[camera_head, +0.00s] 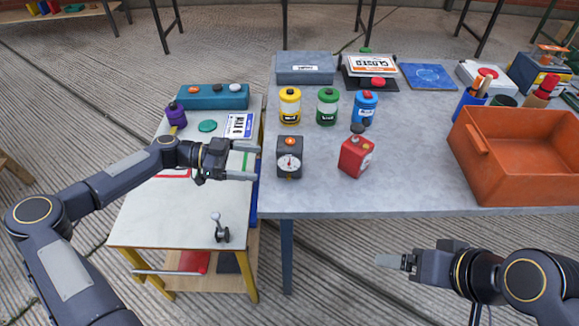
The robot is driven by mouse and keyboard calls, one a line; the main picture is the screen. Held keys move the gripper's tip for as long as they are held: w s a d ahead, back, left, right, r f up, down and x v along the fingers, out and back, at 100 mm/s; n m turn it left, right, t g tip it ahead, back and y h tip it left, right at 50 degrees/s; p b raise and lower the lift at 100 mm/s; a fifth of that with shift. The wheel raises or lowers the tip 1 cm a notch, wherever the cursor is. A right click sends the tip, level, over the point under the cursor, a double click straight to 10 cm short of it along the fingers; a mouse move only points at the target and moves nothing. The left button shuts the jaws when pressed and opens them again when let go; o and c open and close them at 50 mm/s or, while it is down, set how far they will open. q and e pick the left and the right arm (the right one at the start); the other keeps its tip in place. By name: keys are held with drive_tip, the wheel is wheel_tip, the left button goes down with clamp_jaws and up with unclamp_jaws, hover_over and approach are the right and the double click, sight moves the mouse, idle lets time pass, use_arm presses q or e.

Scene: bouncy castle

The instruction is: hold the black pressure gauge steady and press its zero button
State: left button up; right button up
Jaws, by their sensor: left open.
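The black pressure gauge (289,158) stands upright near the front left of the grey table. It has a white dial on its front and an orange button (291,141) on top. My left gripper (248,160) is open, a short way left of the gauge, with its fingers pointing right toward it. Nothing shows between the fingers. My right gripper (388,261) is in front of the table's front edge, away from the gauge, with its fingers pointing left. Whether its fingers are apart cannot be made out.
Yellow (289,107), green (327,107) and blue (364,108) canisters stand behind. An orange bin (520,160) fills the right side. A white-topped cart (150,222) stands left. The table's front middle is clear.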

sight(285, 164)
use_arm(q)
drive_tip(key=shift+h, duration=0.3)
drive_tip(key=d+p, duration=0.2)
drive_tip(key=d, duration=0.1)
drive_tip(key=d+f+p, duration=0.1)
drive_tip(key=d, duration=0.1)
drive_tip(key=shift+w+p, duration=0.3)
drive_tip(key=shift+w, duration=0.1)
drive_tip(key=d+b, duration=0.1)
drive_tip(key=d+f+b, duration=0.1)
drive_tip(key=d, duration=0.1)
drive_tip(key=shift+f, duration=0.1)
drive_tip(key=shift+d+b, duration=0.6)
drive_tip(key=shift+d, duration=0.15)
drive_tip(key=c, duration=0.4)
use_arm(e)
drive_tip(key=shift+c, duration=0.3)
clamp_jaws()
